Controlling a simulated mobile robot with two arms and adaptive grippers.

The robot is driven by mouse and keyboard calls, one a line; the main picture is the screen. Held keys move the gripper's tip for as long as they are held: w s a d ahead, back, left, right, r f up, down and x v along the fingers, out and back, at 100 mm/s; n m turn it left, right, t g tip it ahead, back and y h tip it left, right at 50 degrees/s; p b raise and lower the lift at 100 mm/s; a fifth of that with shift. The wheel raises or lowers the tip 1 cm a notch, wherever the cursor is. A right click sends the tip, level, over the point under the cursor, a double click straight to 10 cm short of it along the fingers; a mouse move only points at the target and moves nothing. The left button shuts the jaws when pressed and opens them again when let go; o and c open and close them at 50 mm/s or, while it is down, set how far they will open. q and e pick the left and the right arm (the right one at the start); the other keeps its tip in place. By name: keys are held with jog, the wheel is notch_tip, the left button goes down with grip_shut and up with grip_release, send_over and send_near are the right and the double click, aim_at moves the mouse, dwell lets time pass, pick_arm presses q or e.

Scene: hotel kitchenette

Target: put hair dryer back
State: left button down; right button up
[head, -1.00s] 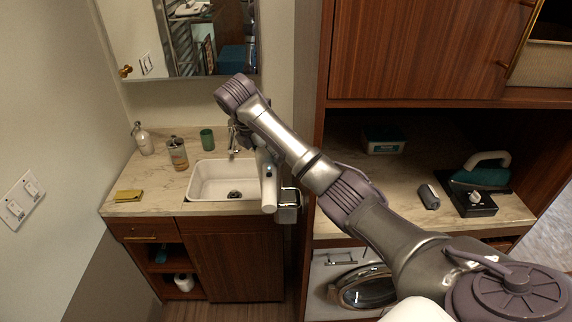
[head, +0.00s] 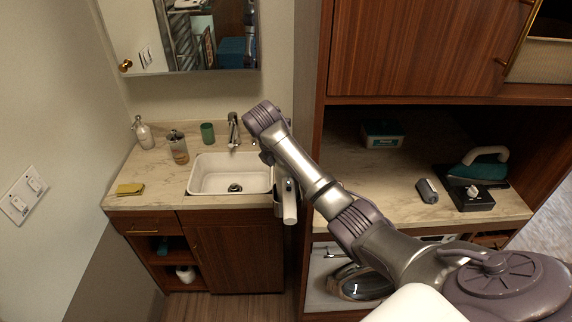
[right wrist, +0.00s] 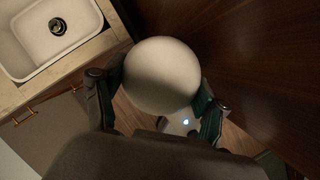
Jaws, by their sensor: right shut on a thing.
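The white hair dryer shows in the right wrist view as a rounded white body (right wrist: 160,72) between my right gripper's two fingers (right wrist: 157,103). The fingers are shut on it. In the head view the hair dryer's pale cylindrical part (head: 289,204) hangs below my right wrist, just right of the sink counter, at the tall cabinet's side. A grey holder-like box shows partly behind it; I cannot tell whether the dryer touches it. My right arm hides most of the gripper in the head view. My left gripper is out of view.
The white sink (head: 231,187) with its faucet (head: 233,128) is left of the dryer. A soap bottle (head: 143,133), a jar (head: 178,148), a green cup (head: 207,133) and a yellow cloth (head: 130,189) stand or lie around it. An iron (head: 478,170) sits on the right counter.

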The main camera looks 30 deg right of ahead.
jog(key=shift+a, duration=0.1)
jog(key=o, duration=1.8)
jog(key=shift+f, duration=0.1)
